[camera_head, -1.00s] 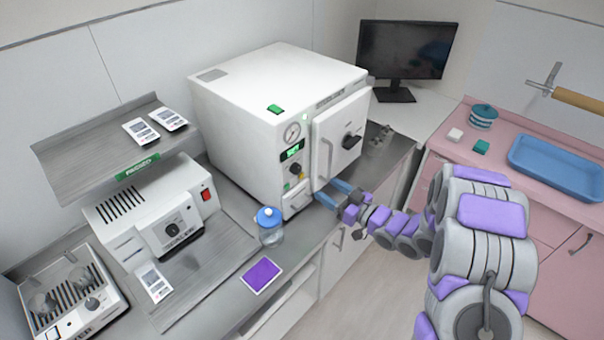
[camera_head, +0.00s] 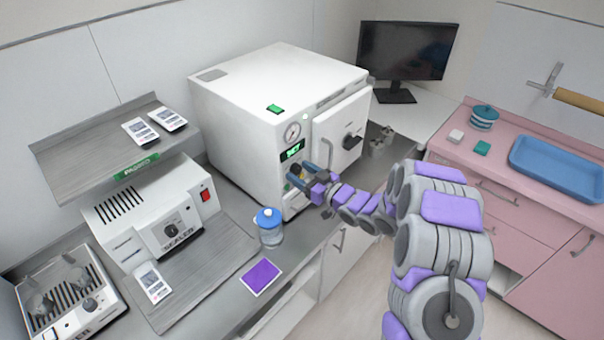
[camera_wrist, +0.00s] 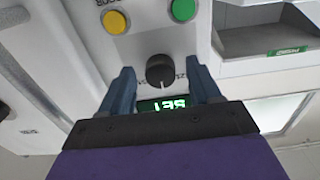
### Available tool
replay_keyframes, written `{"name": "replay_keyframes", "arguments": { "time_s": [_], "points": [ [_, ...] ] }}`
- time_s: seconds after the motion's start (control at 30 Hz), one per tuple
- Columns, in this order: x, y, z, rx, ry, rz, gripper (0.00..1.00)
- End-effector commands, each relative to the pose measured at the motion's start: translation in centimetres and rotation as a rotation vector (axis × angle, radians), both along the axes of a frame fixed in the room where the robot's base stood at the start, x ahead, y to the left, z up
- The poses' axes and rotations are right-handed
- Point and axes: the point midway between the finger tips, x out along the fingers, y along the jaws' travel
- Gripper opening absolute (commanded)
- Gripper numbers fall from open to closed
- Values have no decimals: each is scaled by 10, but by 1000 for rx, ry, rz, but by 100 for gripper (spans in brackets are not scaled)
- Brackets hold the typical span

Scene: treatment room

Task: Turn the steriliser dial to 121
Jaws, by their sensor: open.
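The steriliser (camera_head: 250,115) is a white box on the counter with a pressure gauge, a green-lit display (camera_head: 292,151) and a dial on its front panel. In the wrist view the black round dial (camera_wrist: 160,70) sits between my two blue fingertips, with the lit display (camera_wrist: 163,104) beside it, partly covered by my gripper and its digits not clearly readable. My gripper (camera_wrist: 158,85) is open, its fingers on either side of the dial with gaps showing. In the head view my gripper (camera_head: 297,178) is at the panel and hides most of the dial.
The steriliser door (camera_head: 340,135) with its handle stands right of the panel. A blue-lidded jar (camera_head: 269,228) and a purple card (camera_head: 261,276) are on the counter to the left. Yellow (camera_wrist: 115,22) and green (camera_wrist: 183,10) buttons are close to the dial.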

Motion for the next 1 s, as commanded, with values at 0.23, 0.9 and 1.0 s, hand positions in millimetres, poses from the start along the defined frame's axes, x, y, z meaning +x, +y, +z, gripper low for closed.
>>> {"name": "replay_keyframes", "arguments": {
  "time_s": [0.23, 0.9, 1.0],
  "points": [
    [0, 0, 0, 0, 0, 0, 53],
    [0, 0, -1, -6, -6, 0, 7],
    [0, 0, -1, -22, -26, 1, 7]
  ]
}}
